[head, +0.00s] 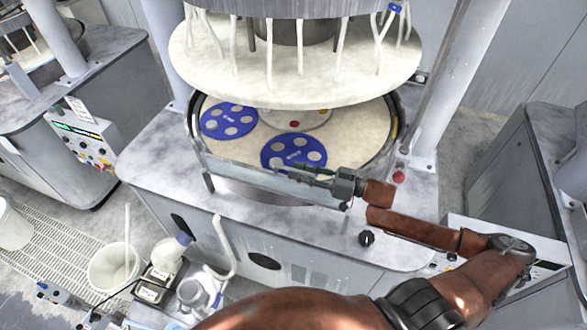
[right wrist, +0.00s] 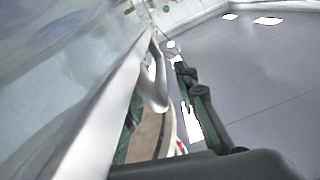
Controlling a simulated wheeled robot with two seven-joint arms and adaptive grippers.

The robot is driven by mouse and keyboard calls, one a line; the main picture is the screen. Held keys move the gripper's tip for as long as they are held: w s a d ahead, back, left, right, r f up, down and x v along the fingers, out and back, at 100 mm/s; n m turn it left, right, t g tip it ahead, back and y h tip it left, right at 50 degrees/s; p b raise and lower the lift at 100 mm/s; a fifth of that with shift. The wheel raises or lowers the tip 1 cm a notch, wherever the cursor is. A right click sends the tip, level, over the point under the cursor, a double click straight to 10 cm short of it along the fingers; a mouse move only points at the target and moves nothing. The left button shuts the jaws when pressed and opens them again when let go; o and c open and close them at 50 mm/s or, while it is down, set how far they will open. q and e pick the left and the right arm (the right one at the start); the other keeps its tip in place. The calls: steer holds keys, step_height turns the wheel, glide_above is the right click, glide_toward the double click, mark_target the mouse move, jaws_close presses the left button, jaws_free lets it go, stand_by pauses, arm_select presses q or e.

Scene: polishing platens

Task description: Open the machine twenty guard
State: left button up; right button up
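Machine twenty's guard (head: 240,176) is a clear curved panel with a metal rim, standing along the front of the round platen (head: 350,135). It looks closed, upright around the platen edge. My right gripper (head: 290,174) is at the guard's front rim, its fingers pointing left along it. In the right wrist view, the guard's pale metal edge (right wrist: 105,115) and a curved metal piece (right wrist: 155,88) lie between a dark green finger on the right and a partly hidden one on the left. The fingers look apart; whether they touch the metal is unclear. My left gripper is not in view.
The white upper plate (head: 300,72) with hanging hoses is just above the platen. Blue carriers (head: 229,120) lie on the platen. A post (head: 440,90) stands to the right. A bucket (head: 115,268) and bottles stand at lower left. A red button (head: 398,176) is right of the guard.

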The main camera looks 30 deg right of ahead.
steer(key=shift+x, duration=1.05)
steer(key=shift+c, duration=0.3)
jaws_close()
